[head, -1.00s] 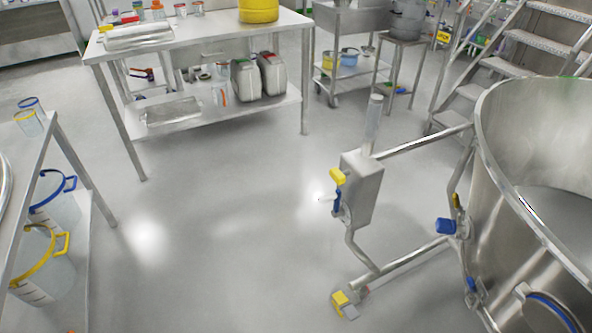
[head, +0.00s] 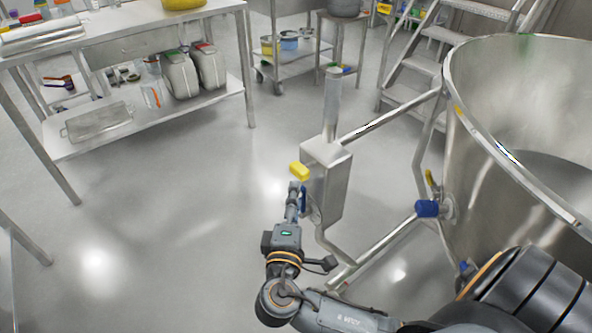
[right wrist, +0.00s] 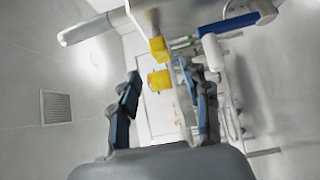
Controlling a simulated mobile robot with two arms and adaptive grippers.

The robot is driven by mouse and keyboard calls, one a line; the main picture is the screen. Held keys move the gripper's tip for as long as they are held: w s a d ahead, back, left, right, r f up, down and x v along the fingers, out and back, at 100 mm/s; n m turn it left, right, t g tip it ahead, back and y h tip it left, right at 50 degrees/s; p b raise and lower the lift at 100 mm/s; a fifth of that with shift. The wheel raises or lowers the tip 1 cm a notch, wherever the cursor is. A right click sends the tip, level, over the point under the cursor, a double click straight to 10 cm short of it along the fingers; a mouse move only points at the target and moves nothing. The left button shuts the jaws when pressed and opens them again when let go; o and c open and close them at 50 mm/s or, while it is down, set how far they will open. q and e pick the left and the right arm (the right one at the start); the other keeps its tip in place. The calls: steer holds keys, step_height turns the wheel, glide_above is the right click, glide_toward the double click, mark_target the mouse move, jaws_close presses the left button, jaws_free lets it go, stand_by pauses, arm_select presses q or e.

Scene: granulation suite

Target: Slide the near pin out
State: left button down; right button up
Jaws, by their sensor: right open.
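A grey metal box (head: 328,185) stands on the tubular frame beside the large steel vessel (head: 490,170). I cannot tell for certain which fitting is the near pin. My left gripper is not in view.
A blue knob (head: 428,208) sits on the vessel's side. Frame tubes (head: 385,240) run from the vessel towards the box. A steel table (head: 150,110) with canisters stands at the left and steps (head: 412,65) behind. The floor left of the box is clear.

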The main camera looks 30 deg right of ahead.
mark_target(298, 176)
steer(key=x, duration=0.9)
steer(key=shift+w+d, duration=0.1)
steer(key=shift+w, duration=0.05)
jaws_close()
